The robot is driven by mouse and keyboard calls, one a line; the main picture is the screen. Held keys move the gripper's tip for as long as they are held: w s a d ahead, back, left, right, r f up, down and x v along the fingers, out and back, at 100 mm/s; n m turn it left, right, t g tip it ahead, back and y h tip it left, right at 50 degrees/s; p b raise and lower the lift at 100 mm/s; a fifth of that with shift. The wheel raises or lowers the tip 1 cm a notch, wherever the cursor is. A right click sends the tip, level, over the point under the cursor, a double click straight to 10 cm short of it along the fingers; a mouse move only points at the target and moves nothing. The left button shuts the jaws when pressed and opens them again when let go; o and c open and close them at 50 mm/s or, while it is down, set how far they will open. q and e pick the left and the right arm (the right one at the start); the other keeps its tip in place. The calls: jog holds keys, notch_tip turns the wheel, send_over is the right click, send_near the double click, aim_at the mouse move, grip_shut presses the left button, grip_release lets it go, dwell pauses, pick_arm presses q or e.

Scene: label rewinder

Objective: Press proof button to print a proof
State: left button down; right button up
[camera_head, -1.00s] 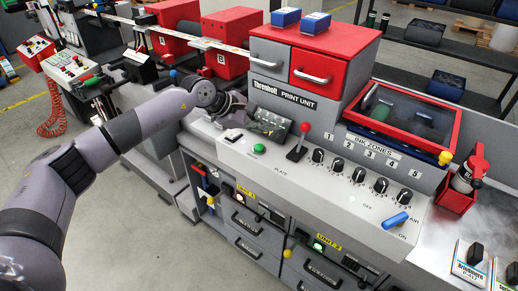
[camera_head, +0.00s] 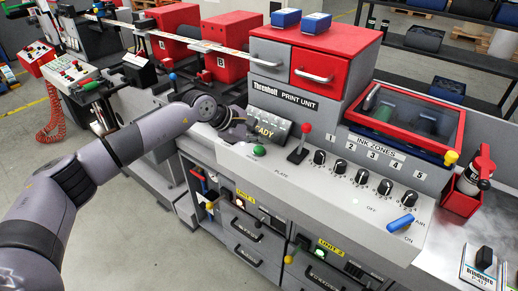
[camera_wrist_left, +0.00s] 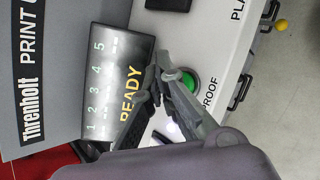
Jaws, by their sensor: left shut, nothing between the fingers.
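The round green proof button (camera_head: 259,151) sits on the sloped white panel of the print unit. In the left wrist view, the green button (camera_wrist_left: 190,81) is beside the word PROOF and partly hidden by a finger. My left gripper (camera_head: 246,134) is shut and empty, just left of the button in the head view. In the wrist view, its fingertips (camera_wrist_left: 166,68) overlap the button's near edge; I cannot tell whether they touch it. The display (camera_wrist_left: 112,88) behind the fingers reads READY in yellow. My right gripper is not in view.
A red-knobbed lever (camera_head: 300,143) stands right of the button, followed by a row of black knobs (camera_head: 339,168) and a blue switch (camera_head: 401,223). Drawers (camera_head: 240,222) lie below the panel. The grey print unit housing (camera_head: 283,96) rises behind.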

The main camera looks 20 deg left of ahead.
aim_at(260, 150)
pick_arm(q)
jog(key=shift+f, duration=0.1)
dwell(0.7)
jog(key=shift+f+b, duration=0.3)
jog(key=shift+b, duration=0.3)
jog(key=shift+f+b, duration=0.6)
dwell(0.5)
jog(key=shift+r, duration=0.2)
jog(key=shift+r+p, duration=0.3)
jog(key=shift+r, duration=0.5)
jog(key=shift+r+p, duration=1)
jog(key=shift+r, duration=1.55)
